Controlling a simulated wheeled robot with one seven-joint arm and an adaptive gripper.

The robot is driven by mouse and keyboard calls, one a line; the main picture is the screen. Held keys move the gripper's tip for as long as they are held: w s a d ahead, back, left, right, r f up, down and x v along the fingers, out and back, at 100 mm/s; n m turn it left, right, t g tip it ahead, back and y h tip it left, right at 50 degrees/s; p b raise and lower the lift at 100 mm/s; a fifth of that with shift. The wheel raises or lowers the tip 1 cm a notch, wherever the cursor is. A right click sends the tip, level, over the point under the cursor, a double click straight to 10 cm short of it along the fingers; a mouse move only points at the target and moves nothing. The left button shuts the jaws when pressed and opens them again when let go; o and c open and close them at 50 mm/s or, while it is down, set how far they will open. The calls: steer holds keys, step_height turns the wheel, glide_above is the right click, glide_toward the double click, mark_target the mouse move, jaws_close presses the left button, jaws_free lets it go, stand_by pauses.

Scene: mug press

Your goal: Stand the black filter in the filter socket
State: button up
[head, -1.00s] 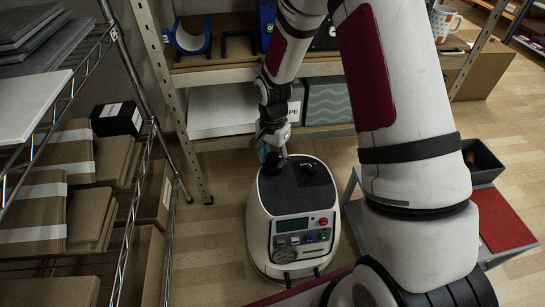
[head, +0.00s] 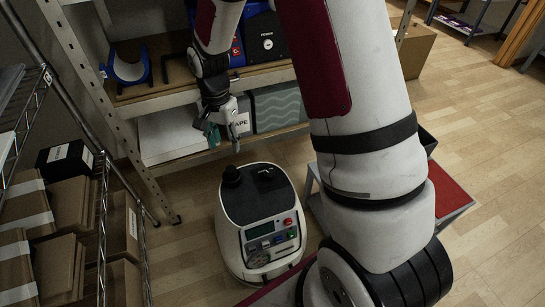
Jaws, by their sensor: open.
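The cream and black machine (head: 258,228) stands on the floor, with buttons and a small screen on its front. A short black cylinder (head: 231,175), which looks like the black filter, stands upright at the back left of the machine's black top. Its lower end is hard to make out, so I cannot tell how deep it sits in a socket. A dark raised or recessed shape (head: 266,175) lies to its right. My gripper (head: 223,143) is open and empty, above and behind the machine, apart from the cylinder, in front of the shelf.
A shelf unit (head: 190,92) with boxes and a blue holder (head: 128,70) stands close behind my gripper. A wire rack with cardboard boxes (head: 70,215) is at the left. A low table with a red mat (head: 449,192) is at the right.

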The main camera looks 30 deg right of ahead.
steer(key=s+r+n, duration=0.7)
steer(key=s+r, duration=1.4)
steer(key=s, duration=0.2)
steer(key=s+r+n, duration=0.1)
steer(key=s+n, duration=0.3)
steer(key=s, duration=0.9)
steer(key=shift+a, duration=0.1)
step_height(320, 180, up, 32)
steer(key=t+p, duration=0.4)
steer(key=p, duration=2.6)
steer(key=shift+d, duration=0.25)
steer(key=shift+f, duration=0.1)
